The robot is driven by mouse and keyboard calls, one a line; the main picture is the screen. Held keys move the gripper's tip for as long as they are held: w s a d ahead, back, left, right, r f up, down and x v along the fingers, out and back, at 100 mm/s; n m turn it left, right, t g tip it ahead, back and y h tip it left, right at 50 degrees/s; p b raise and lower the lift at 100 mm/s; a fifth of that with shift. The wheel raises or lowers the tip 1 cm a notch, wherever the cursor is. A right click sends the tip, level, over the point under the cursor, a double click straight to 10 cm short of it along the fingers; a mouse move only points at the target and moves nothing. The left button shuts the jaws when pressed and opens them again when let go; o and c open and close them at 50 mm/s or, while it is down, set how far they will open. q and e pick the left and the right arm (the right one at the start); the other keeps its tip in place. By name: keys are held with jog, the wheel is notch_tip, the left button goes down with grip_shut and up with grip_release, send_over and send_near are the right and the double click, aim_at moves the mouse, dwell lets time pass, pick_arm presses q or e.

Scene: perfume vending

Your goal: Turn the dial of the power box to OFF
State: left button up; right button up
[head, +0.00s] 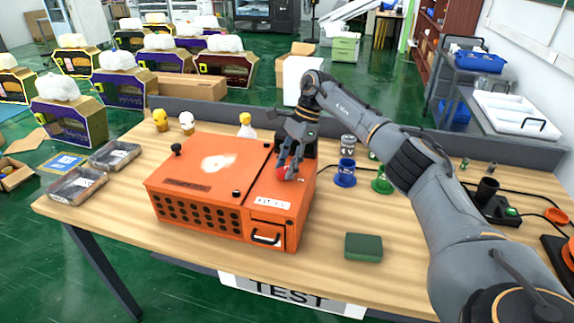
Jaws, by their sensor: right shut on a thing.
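The orange power box (215,190) stands on the wooden table, left of the middle in the head view. Its red dial (284,174) sits on the right part of its top and is partly hidden by my fingers. My right gripper (288,168) points down over that part, with its fingers shut on the dial. The dial's markings and the way it points are too small and covered to read. My left gripper is not in view.
A green block (363,247) lies right of the box. A blue cup (345,173) and a green cup (382,181) stand behind it, close to my right arm. Transparent trays (78,185) lie at the table's left end. The front right tabletop is mostly clear.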

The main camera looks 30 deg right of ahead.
dwell(0.3)
jog(key=o, duration=1.2)
jog(key=shift+c, duration=0.2)
jog(key=v, duration=1.2)
